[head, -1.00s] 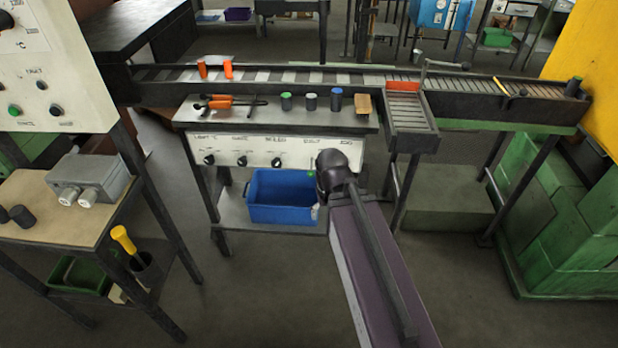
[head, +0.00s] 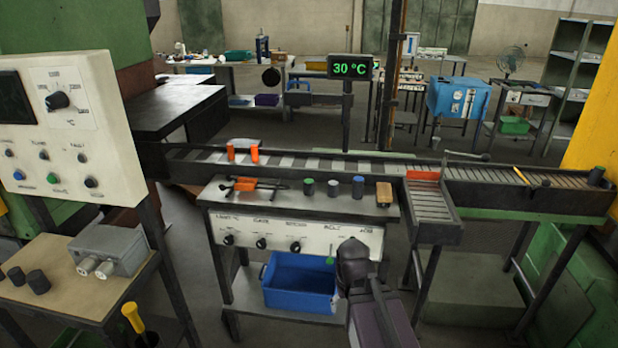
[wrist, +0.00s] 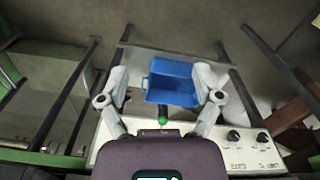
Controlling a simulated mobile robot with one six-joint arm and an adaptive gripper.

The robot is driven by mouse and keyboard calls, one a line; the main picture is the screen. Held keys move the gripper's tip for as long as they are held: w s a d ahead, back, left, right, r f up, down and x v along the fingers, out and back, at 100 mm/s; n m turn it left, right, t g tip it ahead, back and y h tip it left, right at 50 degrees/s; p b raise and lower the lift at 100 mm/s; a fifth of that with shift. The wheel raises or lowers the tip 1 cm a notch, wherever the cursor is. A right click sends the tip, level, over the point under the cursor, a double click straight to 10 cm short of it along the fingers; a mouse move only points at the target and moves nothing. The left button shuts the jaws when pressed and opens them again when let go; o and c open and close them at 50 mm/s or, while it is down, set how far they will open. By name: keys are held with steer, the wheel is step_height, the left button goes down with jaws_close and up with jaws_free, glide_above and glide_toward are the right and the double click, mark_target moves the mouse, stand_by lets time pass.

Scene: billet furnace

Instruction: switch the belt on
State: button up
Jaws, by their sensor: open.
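A white control panel (head: 292,236) runs along the front of the bench under the conveyor belt (head: 290,161). It carries several black knobs on the left and a label reading like "BELT" toward the right. Below that label a green-tipped lever (head: 330,260) sticks out. My gripper's dark wrist end is just right of the lever in the head view, and its fingers are hidden there. In the wrist view my gripper (wrist: 162,84) is open and empty, with the lever's green ball tip (wrist: 162,121) between its spread fingers, not visibly touching either.
A blue bin (head: 300,284) sits on the shelf below the panel. Jars and an orange tool lie on the bench top. A furnace control box (head: 75,130) stands at left, and a display (head: 350,67) reads 30 °C. Open floor lies between the left table and bench.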

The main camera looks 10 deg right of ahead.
steer(key=shift+w+f, duration=0.2)
steer(key=shift+f, duration=0.1)
steer(key=c, duration=0.7)
steer(key=shift+w+f+y+b, duration=0.25)
steer(key=shift+f+y+b, duration=0.05)
steer(key=shift+b, duration=0.25)
jaws_close()
steer(key=w+d+f+m+t+y+b, duration=0.1)
steer(key=w+f+m+t+y+b, duration=0.2)
steer(key=w+f+m+y+b, duration=0.65)
steer(key=w+d+m+t+y+b, duration=0.1)
steer(key=w+d+m+t+b, duration=0.3)
steer(key=w+d+b, duration=0.5)
steer(key=shift+w+d+r+t+b, duration=0.3)
steer(key=shift+w+t+b, duration=1.1)
steer(key=shift+b, duration=0.6)
steer(key=shift+w+m, duration=0.1)
steer(key=shift+m, duration=0.15)
